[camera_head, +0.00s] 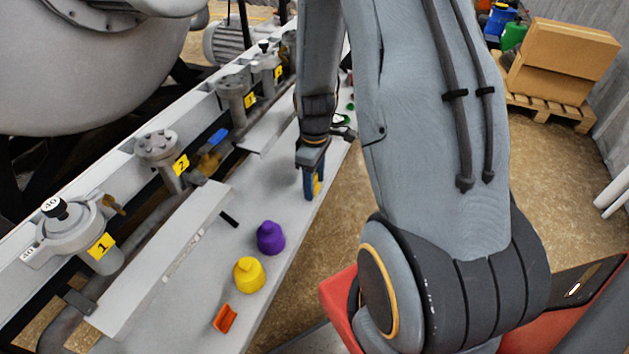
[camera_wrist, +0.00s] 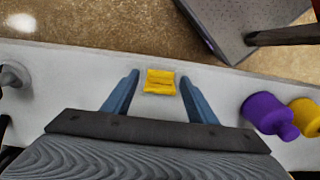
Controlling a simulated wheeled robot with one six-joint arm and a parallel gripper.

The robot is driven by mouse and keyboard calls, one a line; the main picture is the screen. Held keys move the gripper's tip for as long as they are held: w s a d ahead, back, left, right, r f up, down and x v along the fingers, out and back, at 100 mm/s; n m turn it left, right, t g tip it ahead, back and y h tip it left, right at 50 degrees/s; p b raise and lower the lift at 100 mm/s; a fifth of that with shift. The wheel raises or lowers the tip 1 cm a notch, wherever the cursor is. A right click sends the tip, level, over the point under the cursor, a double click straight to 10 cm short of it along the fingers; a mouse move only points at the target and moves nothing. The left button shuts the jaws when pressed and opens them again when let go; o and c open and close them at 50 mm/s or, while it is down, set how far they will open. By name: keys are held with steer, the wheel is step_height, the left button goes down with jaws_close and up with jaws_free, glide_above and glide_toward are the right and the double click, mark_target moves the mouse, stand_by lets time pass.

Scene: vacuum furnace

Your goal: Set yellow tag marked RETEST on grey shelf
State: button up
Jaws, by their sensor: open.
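A yellow tag (camera_wrist: 160,82) lies on the light grey bench top between the fingers of my gripper (camera_wrist: 159,88) in the wrist view. It looks like a small folded piece, and I cannot read any marking on it. My gripper (camera_head: 313,187) points down at the bench in the head view, with its blue fingers apart and a gap on each side of the tag. A sliver of the yellow tag (camera_head: 317,187) shows beside the finger. A long grey shelf (camera_head: 165,262) runs along the bench at the left, with a bare top.
A purple bottle-shaped piece (camera_head: 270,237), a yellow one (camera_head: 249,274) and an orange-red clip (camera_head: 226,318) stand on the bench nearer the camera. A black stub (camera_head: 229,218) lies by the shelf. Valves with numbered yellow labels line the rail (camera_head: 130,165) behind.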

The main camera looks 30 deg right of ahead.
step_height(320, 180, up, 12)
steer(key=s+a+r+m, duration=0.6)
steer(key=s+a+m, duration=0.2)
steer(key=s+a, duration=0.3)
steer(key=shift+s, duration=0.65)
steer(key=shift+a+r, duration=0.1)
steer(key=shift+r, duration=0.05)
steer(key=shift+a, duration=0.25)
steer(key=shift+c, duration=0.2)
